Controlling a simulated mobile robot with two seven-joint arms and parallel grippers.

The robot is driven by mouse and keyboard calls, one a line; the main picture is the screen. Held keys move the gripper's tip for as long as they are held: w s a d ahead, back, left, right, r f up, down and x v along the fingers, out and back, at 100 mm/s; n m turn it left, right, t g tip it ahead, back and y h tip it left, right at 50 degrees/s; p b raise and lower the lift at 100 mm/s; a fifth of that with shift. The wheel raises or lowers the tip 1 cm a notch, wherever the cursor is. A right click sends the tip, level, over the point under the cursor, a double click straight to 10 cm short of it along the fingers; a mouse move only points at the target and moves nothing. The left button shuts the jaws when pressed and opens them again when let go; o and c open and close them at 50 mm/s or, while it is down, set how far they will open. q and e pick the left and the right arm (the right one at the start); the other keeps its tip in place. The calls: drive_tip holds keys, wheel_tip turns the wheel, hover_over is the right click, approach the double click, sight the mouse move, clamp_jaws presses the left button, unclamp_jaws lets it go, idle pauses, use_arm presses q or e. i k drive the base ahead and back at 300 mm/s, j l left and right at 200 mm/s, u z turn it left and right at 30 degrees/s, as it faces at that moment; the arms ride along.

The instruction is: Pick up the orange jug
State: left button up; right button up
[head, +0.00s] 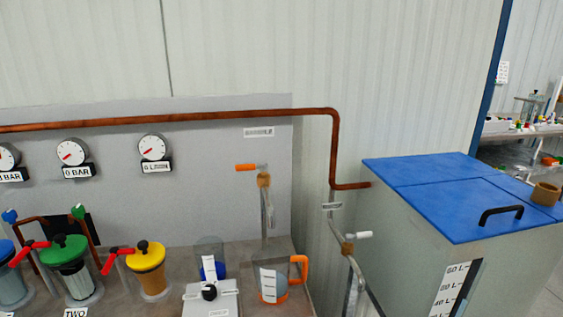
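The orange jug (271,281) is a clear measuring jug with an orange handle on its right side, an orange base and a white scale strip on its front. It stands upright on the bench at the lower middle of the head view, below a tap with an orange handle (247,168). Neither of my grippers shows in the head view.
A clear vessel with blue inside (211,268) and a grey box with a black knob (210,298) stand left of the jug. Pump units with green (66,248) and yellow (146,256) lids are further left. A blue-lidded tank (440,190) stands right, beyond a pipe with a white-handled valve (349,243).

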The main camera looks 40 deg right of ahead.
sight(271, 262)
drive_tip(key=z, duration=0.9)
drive_tip(key=i, duration=0.05)
